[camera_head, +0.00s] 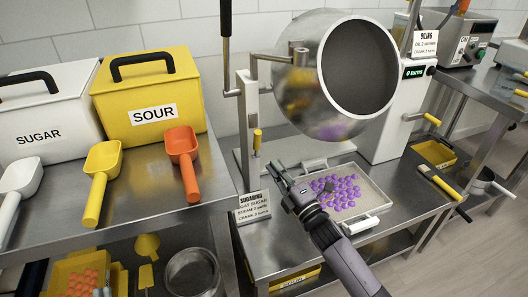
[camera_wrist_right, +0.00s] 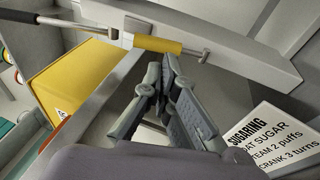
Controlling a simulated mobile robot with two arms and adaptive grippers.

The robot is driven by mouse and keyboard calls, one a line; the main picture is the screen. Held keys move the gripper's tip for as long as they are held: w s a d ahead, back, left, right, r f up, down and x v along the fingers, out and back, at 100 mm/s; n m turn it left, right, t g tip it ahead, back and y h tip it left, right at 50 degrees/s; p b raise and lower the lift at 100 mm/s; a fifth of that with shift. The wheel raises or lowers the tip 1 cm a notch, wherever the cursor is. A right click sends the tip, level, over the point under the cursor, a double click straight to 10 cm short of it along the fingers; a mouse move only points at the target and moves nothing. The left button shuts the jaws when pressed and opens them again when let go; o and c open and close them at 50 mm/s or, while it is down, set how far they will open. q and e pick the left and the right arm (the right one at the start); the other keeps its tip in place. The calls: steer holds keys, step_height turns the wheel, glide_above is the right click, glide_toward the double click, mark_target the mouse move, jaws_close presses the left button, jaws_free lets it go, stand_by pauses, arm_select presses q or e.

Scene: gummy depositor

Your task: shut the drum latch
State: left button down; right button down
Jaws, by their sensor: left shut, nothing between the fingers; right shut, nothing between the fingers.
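The drum (camera_head: 312,85) is a large shiny metal bowl on a stand, its wide mouth facing right and toward me. A small upright yellow handle (camera_head: 257,139), apparently the drum latch, is on the stand's left post below the drum. In the right wrist view, a yellow handle (camera_wrist_right: 158,45) lies across the grey post just beyond my fingers. My right gripper (camera_head: 273,168) is shut and empty, below and slightly right of that handle, with a small gap visible. Its fingers also show in the wrist view (camera_wrist_right: 166,62). My left gripper is not in view.
A tray (camera_head: 378,193) of purple gummies lies below the drum, right of my gripper. The sugaring sign (camera_head: 252,207) stands at the table's front left. A long dark-gripped lever (camera_head: 226,45) rises left of the drum. A yellow SOUR bin (camera_head: 190,85) and scoops occupy the left table.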

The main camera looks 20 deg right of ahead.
mark_target(260, 141)
steer(key=x, duration=0.7)
steer(key=shift+w, duration=0.1)
steer(key=shift+w+r, duration=0.65)
steer(key=shift+w, duration=0.3)
